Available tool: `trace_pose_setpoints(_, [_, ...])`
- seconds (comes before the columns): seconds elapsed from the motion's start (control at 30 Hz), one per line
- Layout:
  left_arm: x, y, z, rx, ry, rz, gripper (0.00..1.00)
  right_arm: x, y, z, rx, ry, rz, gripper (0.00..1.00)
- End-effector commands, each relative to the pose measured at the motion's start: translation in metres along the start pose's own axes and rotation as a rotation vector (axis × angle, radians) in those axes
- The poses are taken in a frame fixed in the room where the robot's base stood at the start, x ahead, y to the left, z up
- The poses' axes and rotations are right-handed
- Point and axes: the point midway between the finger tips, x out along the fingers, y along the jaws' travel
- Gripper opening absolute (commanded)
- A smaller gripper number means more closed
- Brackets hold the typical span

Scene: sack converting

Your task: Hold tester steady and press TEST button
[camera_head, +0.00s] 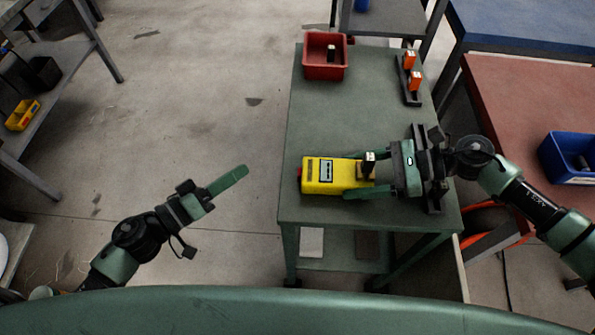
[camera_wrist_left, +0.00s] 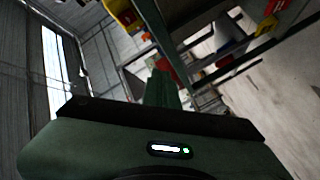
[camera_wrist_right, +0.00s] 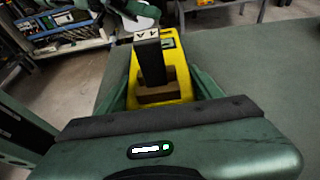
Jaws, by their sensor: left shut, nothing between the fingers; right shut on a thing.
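My right gripper (camera_head: 350,175) comes from the right and is shut around the tester, one finger along each long side. The tester also shows in the right wrist view (camera_wrist_right: 180,75), with an upright black piece (camera_wrist_right: 150,62) with a white labelled top on a brown base. My left gripper (camera_head: 242,172) is shut and empty, in the air left of the table, apart from the tester.
The green table (camera_head: 330,120) is bare behind the tester. A red bin (camera_head: 325,71) with a dark piece stands at its far left. A black rack (camera_head: 406,90) with orange pieces stands at its far right. A blue bin (camera_head: 560,170) sits on the red-topped table.

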Motion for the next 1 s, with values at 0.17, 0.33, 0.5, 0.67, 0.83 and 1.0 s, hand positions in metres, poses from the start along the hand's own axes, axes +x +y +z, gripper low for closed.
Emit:
trace_pose_setpoints(0.17, [0.000, 0.000, 0.000, 0.000, 0.000, 0.000, 0.00, 0.000, 0.000, 0.001, -0.001, -0.001, 0.000, 0.09])
trace_pose_setpoints(0.33, [0.002, 0.001, 0.001, 0.001, 0.000, 0.001, 0.00, 0.000, 0.000, 0.001, -0.001, -0.001, 0.000, 0.09])
trace_pose_setpoints(0.5, [0.011, 0.008, 0.008, 0.001, 0.000, 0.003, 0.00, 0.000, 0.000, 0.001, -0.001, -0.001, 0.000, 0.09])
trace_pose_setpoints(0.67, [0.027, 0.020, 0.019, 0.001, 0.000, 0.004, 0.00, 0.000, 0.000, 0.001, -0.001, -0.001, -0.001, 0.09])
trace_pose_setpoints(0.83, [0.044, 0.032, 0.030, 0.003, 0.001, 0.005, 0.00, 0.000, 0.000, 0.001, -0.001, -0.001, -0.001, 0.09])
trace_pose_setpoints(1.0, [0.056, 0.041, 0.039, 0.003, 0.000, 0.004, 0.00, 0.000, 0.000, 0.001, -0.001, -0.001, -0.001, 0.09])
